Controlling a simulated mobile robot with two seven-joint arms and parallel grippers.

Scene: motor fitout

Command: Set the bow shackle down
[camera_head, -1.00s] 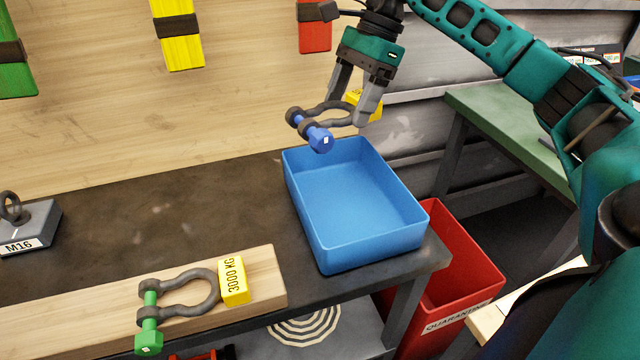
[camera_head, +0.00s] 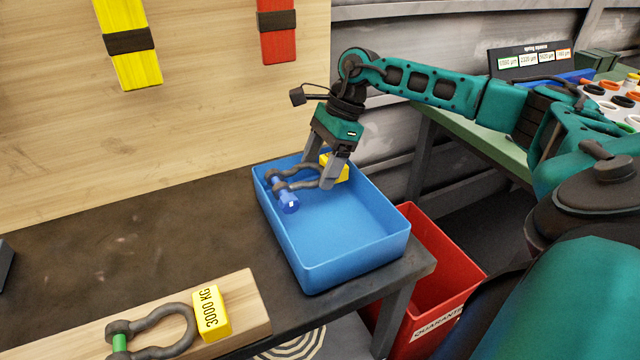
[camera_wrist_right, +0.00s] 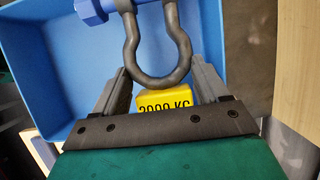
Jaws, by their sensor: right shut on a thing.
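A bow shackle with a grey bow and a blue pin (camera_head: 287,201) is in my right gripper (camera_head: 325,172), at the far left part of the blue tray (camera_head: 335,282). The fingers are shut on the shackle near its yellow tag (camera_head: 336,167). In the right wrist view the shackle's bow (camera_wrist_right: 155,75) lies between the fingers, over the blue tray, with the yellow tag (camera_wrist_right: 165,103) below it. I cannot tell whether the shackle touches the tray floor. My left gripper is not in view.
A second shackle with a green pin and a yellow 3000 KG tag (camera_head: 210,313) lies on a wooden board (camera_head: 247,318) at the front. A red quarantine bin (camera_head: 440,280) stands right of the bench.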

